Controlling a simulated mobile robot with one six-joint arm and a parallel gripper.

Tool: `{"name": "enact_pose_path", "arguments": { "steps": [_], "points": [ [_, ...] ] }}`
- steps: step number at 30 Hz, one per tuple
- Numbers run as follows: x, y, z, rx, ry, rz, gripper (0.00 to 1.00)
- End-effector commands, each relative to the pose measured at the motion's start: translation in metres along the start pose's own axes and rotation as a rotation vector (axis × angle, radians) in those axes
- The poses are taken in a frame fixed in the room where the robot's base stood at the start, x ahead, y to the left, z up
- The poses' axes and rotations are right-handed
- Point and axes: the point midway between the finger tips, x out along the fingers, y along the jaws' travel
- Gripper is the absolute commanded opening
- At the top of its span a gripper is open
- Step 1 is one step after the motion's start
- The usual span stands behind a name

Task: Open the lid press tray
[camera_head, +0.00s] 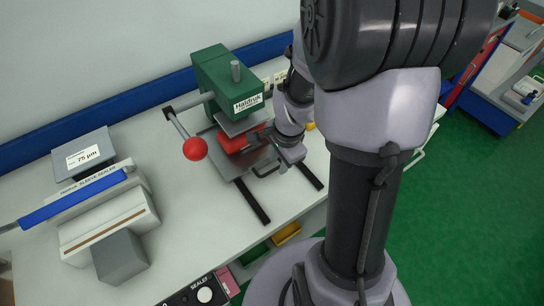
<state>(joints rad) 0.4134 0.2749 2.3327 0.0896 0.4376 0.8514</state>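A red piece (236,141) sits on the tray. A thin handle (264,174) shows at the tray's front edge. My gripper (283,156) is at the tray's front right, close to the handle. My arm covers part of it, and I cannot tell whether its fingers touch or hold the handle.
A sleeve sealer (105,215) with a blue bar and a "75 µm" sign (83,155) stand at the left. A sealer control box (203,294) is at the front edge. Bare table lies between sealer and press. My arm hides the right side.

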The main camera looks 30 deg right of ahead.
Motion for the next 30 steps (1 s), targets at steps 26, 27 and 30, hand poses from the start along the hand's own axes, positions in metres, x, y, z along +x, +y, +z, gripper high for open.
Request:
{"name": "enact_pose_path", "arguments": {
  "steps": [26,27,30],
  "points": [
    [0.0144,-0.0001,0.0003,-0.001,0.000,0.000,0.00],
    [0.0144,0.0000,0.0003,-0.001,0.000,0.000,0.00],
    [0.0144,-0.0001,0.0003,-0.001,0.000,0.000,0.00]
  ]
}}
